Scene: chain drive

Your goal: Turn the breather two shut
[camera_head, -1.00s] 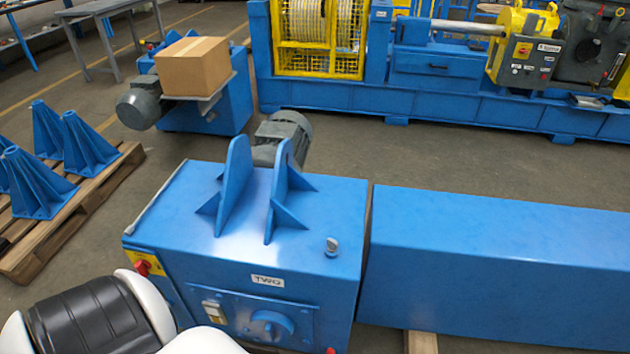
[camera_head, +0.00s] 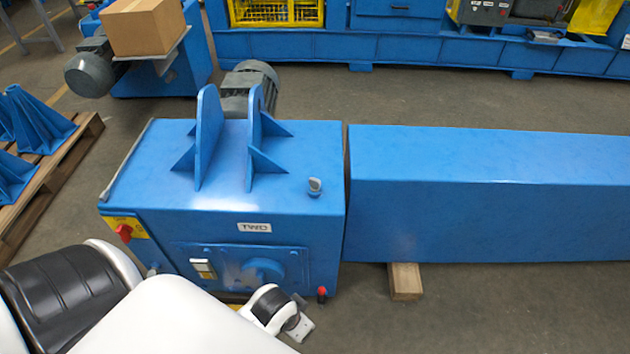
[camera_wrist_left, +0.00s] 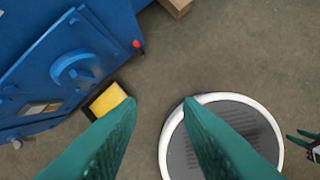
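The blue gearbox housing marked TWO (camera_head: 240,225) stands in the middle of the head view. The breather, a small grey fitting with a light cap (camera_head: 315,186), stands on the right of its top. My left arm reaches in from the lower left of the head view, its end low in front of the housing; its fingers do not show there. In the left wrist view my left gripper (camera_wrist_left: 159,104) is open and empty, above the floor beside the housing front (camera_wrist_left: 60,60). The breather is outside that view. A small teal part, possibly my right gripper (camera_wrist_left: 304,140), shows at the right edge.
Two upright blue brackets (camera_head: 208,140) and a grey motor (camera_head: 248,84) stand left of the breather. A long blue guard (camera_head: 480,195) lies close on the right. The front has a round cover (camera_head: 262,271) and a red knob (camera_head: 321,291). Space above the breather is clear.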

